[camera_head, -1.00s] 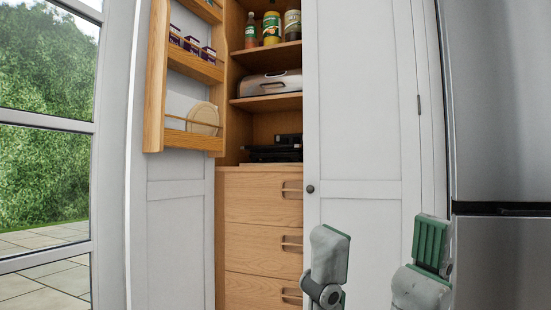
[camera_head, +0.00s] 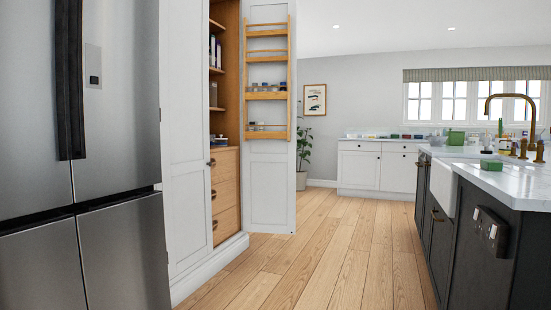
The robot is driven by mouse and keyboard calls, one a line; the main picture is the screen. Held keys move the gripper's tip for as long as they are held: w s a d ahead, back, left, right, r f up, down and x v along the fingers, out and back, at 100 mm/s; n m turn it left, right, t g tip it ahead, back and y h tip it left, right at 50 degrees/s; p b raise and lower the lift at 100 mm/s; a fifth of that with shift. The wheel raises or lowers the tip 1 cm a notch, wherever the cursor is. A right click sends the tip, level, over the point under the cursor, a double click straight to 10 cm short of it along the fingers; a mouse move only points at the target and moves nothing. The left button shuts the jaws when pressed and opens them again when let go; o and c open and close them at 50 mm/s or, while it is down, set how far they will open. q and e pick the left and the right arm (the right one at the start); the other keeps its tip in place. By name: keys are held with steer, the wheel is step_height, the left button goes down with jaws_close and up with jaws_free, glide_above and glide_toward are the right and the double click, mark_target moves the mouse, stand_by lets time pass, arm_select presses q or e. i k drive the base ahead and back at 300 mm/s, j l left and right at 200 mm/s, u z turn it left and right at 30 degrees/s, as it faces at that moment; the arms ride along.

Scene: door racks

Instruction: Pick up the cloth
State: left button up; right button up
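I cannot make out a cloth for certain. A small green item (camera_head: 491,164) lies on the white countertop at the right. It is too small to tell whether it is a cloth or something else. Neither of my grippers is in view now.
A steel fridge (camera_head: 115,245) fills the left. Beside it stands a white larder cupboard (camera_head: 187,120), its rack door (camera_head: 268,200) open. A dark island (camera_head: 465,250) with a sink (camera_head: 443,186) and brass tap (camera_head: 487,105) is at right. The wooden floor (camera_head: 325,245) between is clear.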

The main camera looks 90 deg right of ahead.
mark_target(488, 164)
steer(key=z, duration=1.05)
steer(key=l+z, duration=0.1)
steer(key=z, duration=1.4)
steer(key=i+z, duration=0.1)
steer(key=z, duration=1.45)
steer(key=i, duration=0.05)
